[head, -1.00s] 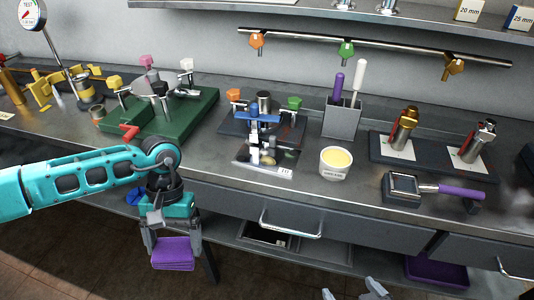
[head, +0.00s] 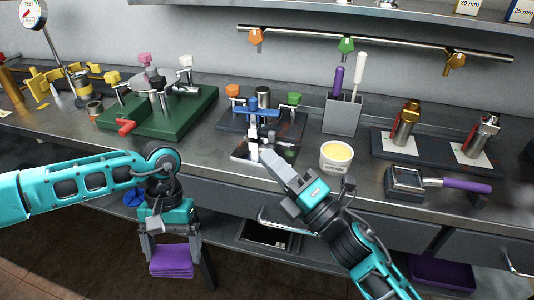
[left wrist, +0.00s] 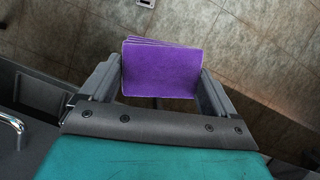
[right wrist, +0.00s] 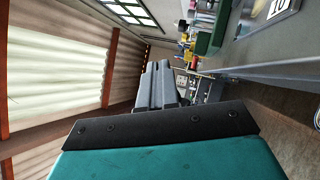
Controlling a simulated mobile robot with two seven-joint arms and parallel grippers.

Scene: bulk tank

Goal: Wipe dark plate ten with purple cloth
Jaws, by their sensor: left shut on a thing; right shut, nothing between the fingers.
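The purple cloth (head: 171,262) is folded and held between the fingers of my left gripper (head: 170,248), low in front of the bench. It also shows between the fingers in the left wrist view (left wrist: 160,68). The dark plate (head: 243,153) lies on the bench near its front edge, below a blue clamp fixture; my right gripper now covers part of it and its label. In the right wrist view the plate labelled 10 (right wrist: 284,8) is at the top right. My right gripper (head: 266,156) is shut and empty, its tip at the plate in the head view; whether it touches cannot be told.
A blue clamp fixture (head: 257,109) stands behind the plate. A tub of yellow paste (head: 336,156) is to its right, with a grey holder (head: 341,117) behind. A green base with clamps (head: 190,117) is to the left.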

